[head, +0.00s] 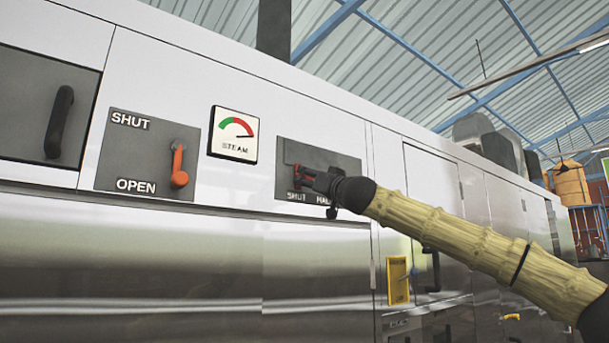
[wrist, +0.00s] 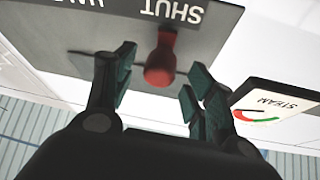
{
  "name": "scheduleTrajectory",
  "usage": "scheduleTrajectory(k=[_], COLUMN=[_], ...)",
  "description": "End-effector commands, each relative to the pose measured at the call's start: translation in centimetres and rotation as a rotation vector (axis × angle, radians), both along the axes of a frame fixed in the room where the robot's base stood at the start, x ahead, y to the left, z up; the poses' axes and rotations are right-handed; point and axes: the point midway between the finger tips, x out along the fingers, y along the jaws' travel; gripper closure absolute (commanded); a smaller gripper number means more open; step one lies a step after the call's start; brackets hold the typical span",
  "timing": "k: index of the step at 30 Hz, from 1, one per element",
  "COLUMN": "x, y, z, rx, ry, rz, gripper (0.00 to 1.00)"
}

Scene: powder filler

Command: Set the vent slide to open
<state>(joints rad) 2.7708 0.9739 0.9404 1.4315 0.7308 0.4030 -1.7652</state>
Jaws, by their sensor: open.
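The vent slide's dark panel (head: 330,158) is on the machine front, right of the steam gauge. It reads SHUT and HAL..., with the rest of the lettering hidden behind my gripper. The slide's red knob (wrist: 160,62) stands by the SHUT label (wrist: 172,10) in the wrist view, which shows the panel (wrist: 110,32) upside down. My gripper (wrist: 158,88) is open, with one finger on each side of the knob and visible gaps to it. In the head view my gripper (head: 306,178) reaches the panel from the right and covers much of the knob.
A steam gauge (head: 234,135) is left of the vent panel. Farther left is a SHUT/OPEN panel (head: 133,155) with an orange lever (head: 179,166) pointing down. A black handle (head: 59,122) is at the far left. A yellow plate (head: 398,281) is below my arm.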

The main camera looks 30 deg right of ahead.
Motion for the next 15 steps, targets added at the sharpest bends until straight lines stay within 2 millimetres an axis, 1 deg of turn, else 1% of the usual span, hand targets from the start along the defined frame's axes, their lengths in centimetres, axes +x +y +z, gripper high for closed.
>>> scheduleTrajectory(k=[1,6,15], x=[0.6,2.0,3.1], y=[0.0,0.0,0.0], z=[0.3,0.8,1.1], rx=[0.0,0.0,0.001], ry=[0.002,0.002,0.001], rz=[-0.001,0.0,0.001], gripper=[0.46,0.46,0.46])
